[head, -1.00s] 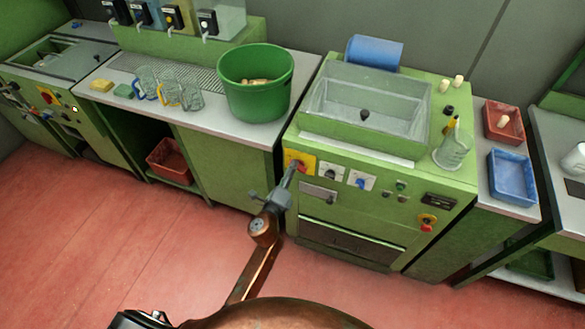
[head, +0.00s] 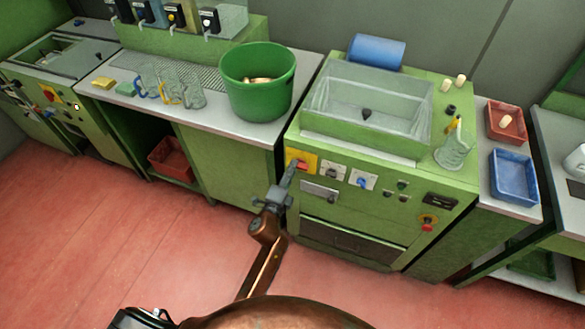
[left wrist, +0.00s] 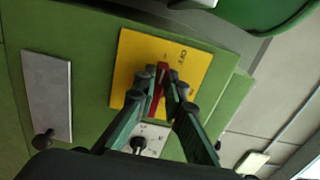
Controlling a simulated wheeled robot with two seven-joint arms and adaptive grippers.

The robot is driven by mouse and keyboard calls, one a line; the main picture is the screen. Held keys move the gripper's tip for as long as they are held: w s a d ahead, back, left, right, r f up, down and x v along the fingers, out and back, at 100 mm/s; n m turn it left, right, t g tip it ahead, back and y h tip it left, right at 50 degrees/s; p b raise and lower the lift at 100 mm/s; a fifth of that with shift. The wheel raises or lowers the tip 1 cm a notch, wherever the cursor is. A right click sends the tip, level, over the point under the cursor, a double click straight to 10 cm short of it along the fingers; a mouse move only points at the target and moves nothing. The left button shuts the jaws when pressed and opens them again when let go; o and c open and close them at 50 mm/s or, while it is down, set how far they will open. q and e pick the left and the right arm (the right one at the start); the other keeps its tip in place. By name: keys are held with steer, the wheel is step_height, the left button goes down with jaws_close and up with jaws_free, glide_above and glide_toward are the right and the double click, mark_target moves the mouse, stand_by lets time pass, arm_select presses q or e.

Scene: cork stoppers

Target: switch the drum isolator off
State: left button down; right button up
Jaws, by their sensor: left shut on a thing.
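The isolator is a yellow plate (head: 312,157) with a red handle (head: 302,166), at the upper left of the green machine's front. My left gripper (head: 293,168) reaches it from below left in the head view. In the left wrist view the yellow plate (left wrist: 195,68) fills the upper middle, with small dark marks on it. The fingers of my left gripper (left wrist: 162,82) are shut on the red handle (left wrist: 159,92), one on each side. The handle runs nearly up and down in that view. The fingers hide part of it. My right gripper is not in view.
Right of the plate are a white-plated black knob (head: 333,171) and a blue knob (head: 362,181). A green bucket (head: 257,90) stands on the left counter. The red floor (head: 120,240) in front is clear.

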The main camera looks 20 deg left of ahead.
arm_select(q)
steer(key=c, duration=2)
jaws_free()
steer(key=s, duration=1.2)
steer(key=shift+a, duration=0.25)
